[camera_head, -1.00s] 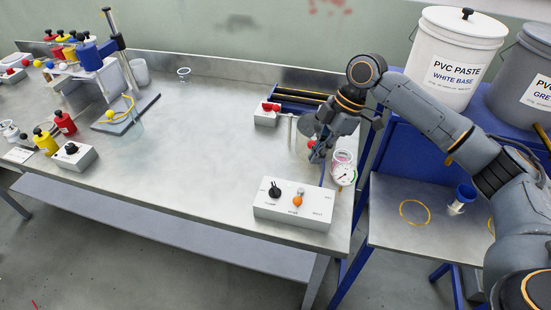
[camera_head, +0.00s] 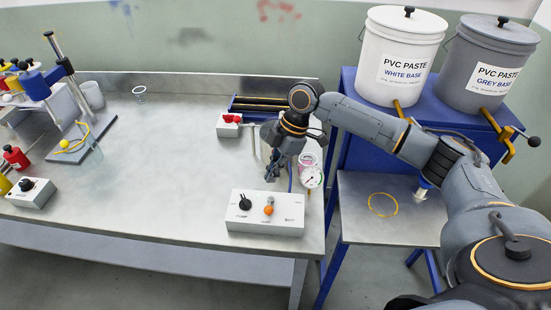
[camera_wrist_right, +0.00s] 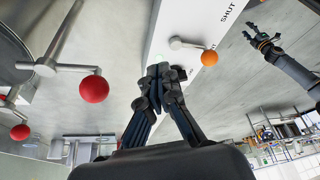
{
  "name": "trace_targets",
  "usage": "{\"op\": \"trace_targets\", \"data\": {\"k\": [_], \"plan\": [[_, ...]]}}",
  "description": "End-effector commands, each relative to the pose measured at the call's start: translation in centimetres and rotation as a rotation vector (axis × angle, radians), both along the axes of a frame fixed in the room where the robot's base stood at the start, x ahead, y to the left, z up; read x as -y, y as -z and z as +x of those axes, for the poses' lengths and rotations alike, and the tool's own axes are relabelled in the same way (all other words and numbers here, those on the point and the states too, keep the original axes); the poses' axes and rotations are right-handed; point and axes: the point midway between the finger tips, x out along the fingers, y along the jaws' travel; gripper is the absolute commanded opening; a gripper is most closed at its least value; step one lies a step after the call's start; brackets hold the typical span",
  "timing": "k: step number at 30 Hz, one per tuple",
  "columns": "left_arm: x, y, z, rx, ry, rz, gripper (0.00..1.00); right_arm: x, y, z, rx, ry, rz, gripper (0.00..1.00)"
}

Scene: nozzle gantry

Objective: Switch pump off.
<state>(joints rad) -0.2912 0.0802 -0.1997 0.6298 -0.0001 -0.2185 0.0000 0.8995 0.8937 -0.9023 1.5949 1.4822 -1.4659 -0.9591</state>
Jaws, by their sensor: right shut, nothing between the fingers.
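The white pump control box (camera_head: 280,224) sits at the bench's front right. It has a black knob (camera_head: 245,203) by a PUMP label and an orange-ball lever (camera_head: 269,210) to its right. My right gripper (camera_head: 271,178) is shut and empty, just behind and above the box. In the right wrist view its fingertips (camera_wrist_right: 160,72) are together near the box edge, left of the orange ball (camera_wrist_right: 209,58). A dark part, perhaps the black knob, is partly hidden behind the fingertips. My left gripper (camera_wrist_right: 262,40) shows small in the wrist view, apparently with fingers spread, away from the box.
Red-ball levers (camera_wrist_right: 94,88) are close to the left of my right gripper in the wrist view. A pressure gauge (camera_head: 312,178) stands right of the gripper. A red-knobbed box (camera_head: 229,127) is behind. The bench's middle (camera_head: 160,160) is clear.

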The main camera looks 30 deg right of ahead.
Motion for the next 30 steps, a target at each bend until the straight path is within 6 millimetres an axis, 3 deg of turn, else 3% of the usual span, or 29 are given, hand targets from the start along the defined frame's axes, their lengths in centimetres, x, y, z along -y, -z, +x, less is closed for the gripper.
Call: {"op": "trace_targets", "data": {"k": [5, 9, 15, 30], "plan": [[0.0, -1.0, -0.2, -0.004, 0.001, 0.001, 0.45, -1.5, 3.4, 0.0, -0.004, -0.001, 0.0, 0.0], [-0.1, -2.0, -0.9, -0.014, 0.001, 0.001, 0.45, -3.7, 3.2, 0.2, 0.001, -0.003, 0.0, 0.0], [-0.1, -2.5, -1.5, -0.023, 0.001, 0.002, 0.45, -5.2, 3.5, 0.3, 0.0, 0.0, 0.0, 0.0], [-0.1, -2.4, -1.5, -0.023, 0.001, 0.002, 0.45, -5.4, 3.6, 0.4, 0.001, -0.008, 0.0, 0.0]]}}
